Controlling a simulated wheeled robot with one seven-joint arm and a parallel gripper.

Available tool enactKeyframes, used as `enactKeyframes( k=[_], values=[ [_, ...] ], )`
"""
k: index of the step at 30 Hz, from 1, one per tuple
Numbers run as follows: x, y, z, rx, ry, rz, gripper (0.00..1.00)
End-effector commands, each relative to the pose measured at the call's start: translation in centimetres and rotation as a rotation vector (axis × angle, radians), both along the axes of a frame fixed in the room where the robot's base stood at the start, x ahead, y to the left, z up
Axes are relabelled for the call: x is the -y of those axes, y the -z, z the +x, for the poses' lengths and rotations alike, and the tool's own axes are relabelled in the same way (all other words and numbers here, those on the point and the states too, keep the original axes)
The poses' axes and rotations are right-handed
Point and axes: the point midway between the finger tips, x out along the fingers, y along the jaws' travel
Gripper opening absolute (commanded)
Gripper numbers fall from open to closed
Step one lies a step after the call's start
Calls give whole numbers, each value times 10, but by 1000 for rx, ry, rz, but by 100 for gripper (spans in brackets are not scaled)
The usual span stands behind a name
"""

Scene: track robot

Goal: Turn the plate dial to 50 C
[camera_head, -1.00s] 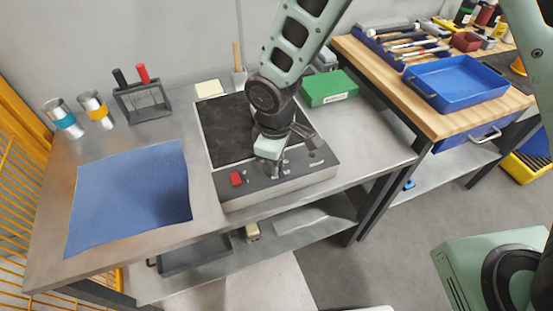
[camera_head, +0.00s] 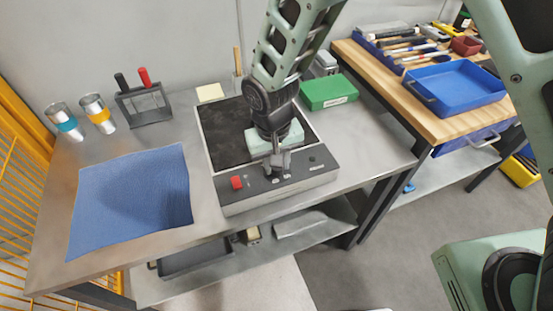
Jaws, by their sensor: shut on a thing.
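The hot plate (camera_head: 215,138) sits on the steel bench, with a dark top and a grey front panel. A red switch (camera_head: 237,183) is at the left of the panel and a small dark knob (camera_head: 312,159) at its right. My gripper (camera_head: 279,168) points down at the middle of the panel, its fingers shut around the plate dial there. The dial and its markings are mostly hidden by the fingers, so I cannot read its setting.
A blue mat (camera_head: 130,195) lies left on the bench. Two steel cups (camera_head: 98,112), a tool rack (camera_head: 145,105) and a green box (camera_head: 328,92) stand behind. A blue tray (camera_head: 455,84) is on the wooden table at right.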

Motion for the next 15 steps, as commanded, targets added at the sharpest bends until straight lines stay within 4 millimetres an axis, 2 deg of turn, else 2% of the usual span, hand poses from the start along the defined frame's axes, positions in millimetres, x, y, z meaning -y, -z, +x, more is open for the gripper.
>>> enactKeyframes(
  k=[6,15],
  values=[
    [0,-1,1,1,127,1,5],
    [-1,-1,1,2,209,2,5]
  ],
)
